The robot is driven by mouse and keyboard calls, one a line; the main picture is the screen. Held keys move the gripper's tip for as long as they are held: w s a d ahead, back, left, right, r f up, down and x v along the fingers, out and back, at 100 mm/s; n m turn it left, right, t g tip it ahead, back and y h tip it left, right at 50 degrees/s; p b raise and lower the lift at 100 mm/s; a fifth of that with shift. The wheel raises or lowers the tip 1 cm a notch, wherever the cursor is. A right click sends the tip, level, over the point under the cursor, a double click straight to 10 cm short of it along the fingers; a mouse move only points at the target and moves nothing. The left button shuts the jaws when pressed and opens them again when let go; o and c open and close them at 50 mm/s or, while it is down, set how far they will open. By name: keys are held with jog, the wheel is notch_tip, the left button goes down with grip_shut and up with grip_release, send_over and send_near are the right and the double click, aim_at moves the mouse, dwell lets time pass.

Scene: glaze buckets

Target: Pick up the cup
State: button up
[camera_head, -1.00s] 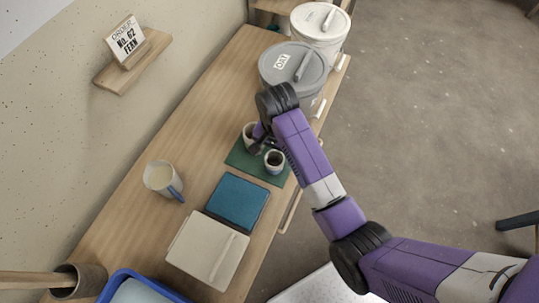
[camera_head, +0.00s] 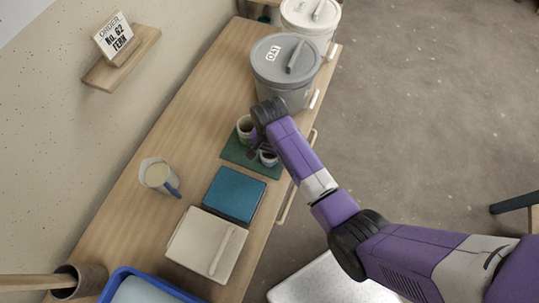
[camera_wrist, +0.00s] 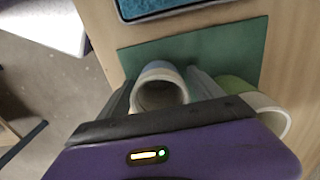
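A small cup (camera_wrist: 158,84) with a pale rim and bluish side stands on a green mat (camera_wrist: 235,45). In the head view the cup (camera_head: 268,159) shows at the mat's right part, partly hidden by my gripper (camera_head: 258,150). In the wrist view my gripper (camera_wrist: 161,88) has one finger on each side of this cup. The fingers stand wide apart; contact with the cup's sides is not clear. A second, greenish cup (camera_wrist: 265,108) is just outside the right finger. It also shows beside my gripper in the head view (camera_head: 244,126).
A grey lidded bucket (camera_head: 270,75) marked OAT and a white bucket (camera_head: 300,15) stand behind the mat. A blue book-like item (camera_head: 235,195), a beige case (camera_head: 205,245) and a jug (camera_head: 157,174) stand nearer. Bare wood (camera_head: 190,120) lies left of the mat.

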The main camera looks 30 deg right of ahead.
jog(key=c, duration=1.4)
jog(key=shift+o, duration=0.2)
jog(key=shift+r, duration=0.1)
